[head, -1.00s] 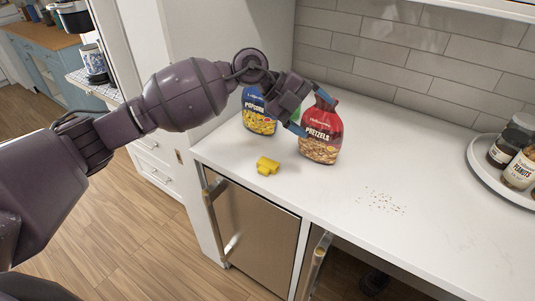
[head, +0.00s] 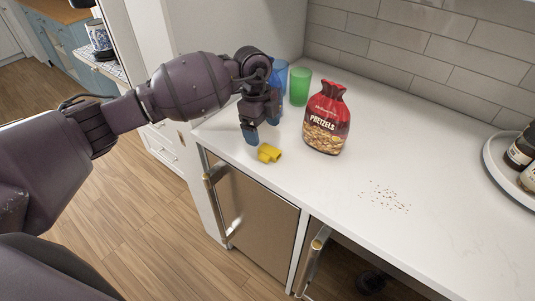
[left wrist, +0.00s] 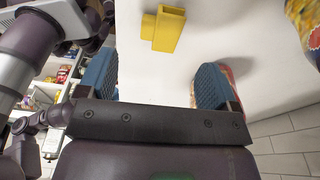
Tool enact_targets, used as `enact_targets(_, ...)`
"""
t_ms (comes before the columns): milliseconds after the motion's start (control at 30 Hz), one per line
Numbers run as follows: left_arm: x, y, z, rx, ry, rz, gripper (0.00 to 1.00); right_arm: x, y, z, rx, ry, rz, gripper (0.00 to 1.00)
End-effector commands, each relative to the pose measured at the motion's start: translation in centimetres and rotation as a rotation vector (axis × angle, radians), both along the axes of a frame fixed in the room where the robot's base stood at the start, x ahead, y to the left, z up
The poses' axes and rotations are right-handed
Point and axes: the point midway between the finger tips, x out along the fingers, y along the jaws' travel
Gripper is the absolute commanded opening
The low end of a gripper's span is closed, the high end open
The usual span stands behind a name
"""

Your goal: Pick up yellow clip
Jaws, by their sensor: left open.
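The yellow clip (head: 269,153) lies on the white counter near its front edge, left of the pretzel bag. It also shows in the left wrist view (left wrist: 163,28), at the top, beyond the fingertips and left of the middle. My left gripper (head: 262,127) is just above and behind the clip in the head view, fingers pointing down. In the left wrist view its two blue-padded fingers (left wrist: 160,82) are wide apart with nothing held between them. The clip is not between the fingers. My right gripper is not in view.
The red pretzel bag (head: 326,120) stands right of the clip. A green cup (head: 300,87) and a blue cup (head: 279,74) stand behind my gripper. Crumbs (head: 386,197) lie on the counter (head: 440,225). A round tray (head: 492,165) with jars is at the far right.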

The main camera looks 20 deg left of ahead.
Motion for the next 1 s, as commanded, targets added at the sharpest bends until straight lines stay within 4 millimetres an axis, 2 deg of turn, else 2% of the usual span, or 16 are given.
enact_targets(100,-0.1,-0.3,-1.7,-0.001,0.001,0.000,0.85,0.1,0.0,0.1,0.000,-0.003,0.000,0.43)
enact_targets(367,-0.2,-0.6,-3.2,-0.001,0.000,-0.002,0.85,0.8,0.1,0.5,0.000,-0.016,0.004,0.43)
enact_targets(700,-0.4,-1.3,-7.3,-0.001,0.000,-0.002,0.85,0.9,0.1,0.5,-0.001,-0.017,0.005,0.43)
enact_targets(933,-0.4,-1.3,-7.4,0.000,-0.001,-0.003,0.85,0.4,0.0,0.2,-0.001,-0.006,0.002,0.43)
enact_targets(1000,-0.4,-1.3,-7.4,-0.001,-0.001,-0.003,0.74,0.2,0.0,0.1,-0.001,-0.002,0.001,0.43)
